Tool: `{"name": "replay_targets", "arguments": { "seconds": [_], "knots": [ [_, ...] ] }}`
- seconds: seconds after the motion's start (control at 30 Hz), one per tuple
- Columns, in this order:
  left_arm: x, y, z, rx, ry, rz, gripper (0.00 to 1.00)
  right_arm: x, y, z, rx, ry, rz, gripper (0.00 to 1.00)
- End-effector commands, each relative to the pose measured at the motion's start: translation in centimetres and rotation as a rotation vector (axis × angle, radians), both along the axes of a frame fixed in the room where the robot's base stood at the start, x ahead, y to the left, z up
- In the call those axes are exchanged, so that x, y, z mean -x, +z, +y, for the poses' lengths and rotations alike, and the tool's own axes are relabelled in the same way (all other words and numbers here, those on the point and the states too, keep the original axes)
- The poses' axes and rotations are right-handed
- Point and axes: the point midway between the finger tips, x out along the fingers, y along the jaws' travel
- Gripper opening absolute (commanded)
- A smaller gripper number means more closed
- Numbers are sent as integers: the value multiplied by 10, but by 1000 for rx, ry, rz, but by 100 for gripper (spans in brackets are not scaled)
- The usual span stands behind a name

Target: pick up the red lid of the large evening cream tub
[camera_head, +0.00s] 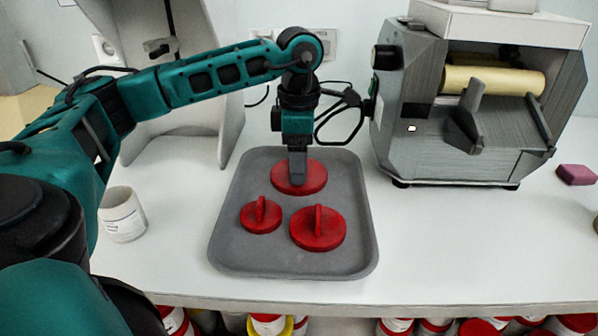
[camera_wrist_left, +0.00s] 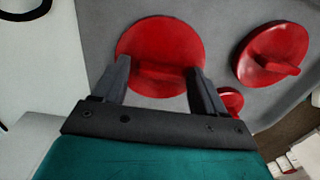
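Three red lids with raised grip bars lie on a grey tray (camera_head: 235,255). The back lid (camera_head: 316,183) is under my left gripper (camera_head: 298,178). A small lid (camera_head: 254,222) lies front left and a larger lid (camera_head: 325,238) front right. No label shows which belongs to the evening cream tub. In the left wrist view, the left gripper's fingers (camera_wrist_left: 159,72) are apart, one towards each end of the back lid's (camera_wrist_left: 160,40) bar; I cannot tell whether they touch it. The other lids show at right (camera_wrist_left: 268,45) and partly hidden below it (camera_wrist_left: 230,101). My right gripper is not in view.
A grey roller mill (camera_head: 430,150) stands right of the tray. A white cup (camera_head: 122,215) stands at left and a maroon block (camera_head: 576,175) at far right. Red-topped tubs (camera_head: 430,326) show below the white table's (camera_head: 470,250) front edge.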

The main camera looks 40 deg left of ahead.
Motion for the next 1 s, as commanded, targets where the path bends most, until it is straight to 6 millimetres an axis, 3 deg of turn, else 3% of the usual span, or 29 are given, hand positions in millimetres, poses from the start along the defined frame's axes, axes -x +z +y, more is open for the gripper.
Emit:
{"name": "replay_targets", "arguments": {
  "seconds": [0.5,0.77,1.0],
  "knots": [
    [0,0,0,1,0,-1,24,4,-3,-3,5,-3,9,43],
    [0,2,0,1,0,-1,24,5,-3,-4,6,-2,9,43],
    [-1,23,-1,2,0,-3,24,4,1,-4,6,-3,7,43]
  ]
}}
